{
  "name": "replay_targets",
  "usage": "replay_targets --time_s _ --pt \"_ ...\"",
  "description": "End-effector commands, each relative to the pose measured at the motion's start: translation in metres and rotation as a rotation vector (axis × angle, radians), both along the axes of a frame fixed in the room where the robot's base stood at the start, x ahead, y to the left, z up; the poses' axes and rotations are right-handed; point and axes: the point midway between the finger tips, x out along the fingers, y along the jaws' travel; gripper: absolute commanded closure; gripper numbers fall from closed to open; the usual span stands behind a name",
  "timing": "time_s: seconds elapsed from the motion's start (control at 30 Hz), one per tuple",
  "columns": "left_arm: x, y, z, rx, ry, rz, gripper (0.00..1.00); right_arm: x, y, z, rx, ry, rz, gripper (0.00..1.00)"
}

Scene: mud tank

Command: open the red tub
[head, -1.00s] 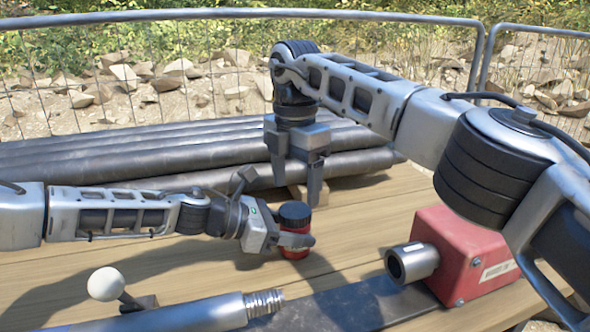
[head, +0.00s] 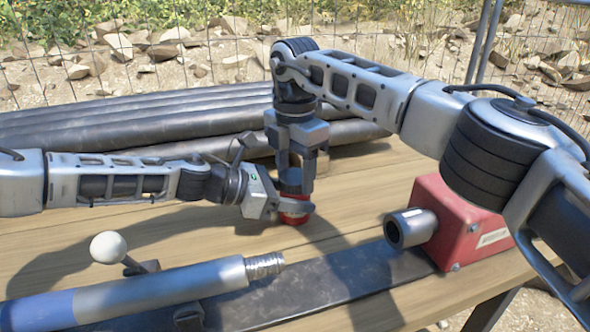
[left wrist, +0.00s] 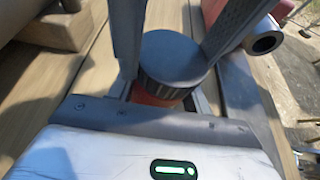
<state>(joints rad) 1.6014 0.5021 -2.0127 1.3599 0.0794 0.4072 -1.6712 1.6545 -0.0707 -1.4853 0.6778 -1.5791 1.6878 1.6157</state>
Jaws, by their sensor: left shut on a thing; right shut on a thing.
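The red tub (head: 295,219) stands upright on the wooden table, with a black ribbed lid (head: 291,176) on top. My left gripper (head: 291,208) reaches in from the left and is shut around the tub's red body. My right gripper (head: 294,184) points straight down from above, shut on the lid with a finger on either side. In the left wrist view the round black lid (left wrist: 172,58) sits between two dark fingers, and a little of the red body (left wrist: 155,95) shows below it. Most of the red body is hidden by my left gripper.
Long dark pipes (head: 120,128) lie along the back of the table before a wire fence. A red box with a metal socket (head: 467,225) stands to the right. A grey threaded rod (head: 180,290) and a white ball knob (head: 107,247) are in front. Bare planks lie between.

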Motion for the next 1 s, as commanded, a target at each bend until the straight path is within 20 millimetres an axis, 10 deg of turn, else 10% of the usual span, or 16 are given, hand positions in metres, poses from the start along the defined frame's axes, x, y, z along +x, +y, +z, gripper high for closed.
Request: replay_targets --time_s 0.57,0.6,0.67,1.0 --pt "0.0004 0.0004 0.0002 0.000 0.000 0.002 1.00 0.0000 -0.0003 0.0007 -0.001 0.000 0.291 0.75" --pt "0.0005 0.0004 0.0001 0.000 0.000 0.002 1.00 0.0001 -0.0002 0.0007 -0.001 0.000 0.290 0.39" --pt "0.0005 0.0004 0.0001 0.000 0.000 0.002 1.00 0.0001 -0.0002 0.0008 0.001 0.000 0.290 0.26" --pt "-0.0001 -0.0001 0.0002 0.000 0.001 0.000 1.00 0.0003 0.0004 0.0069 0.001 -0.002 0.289 0.26"
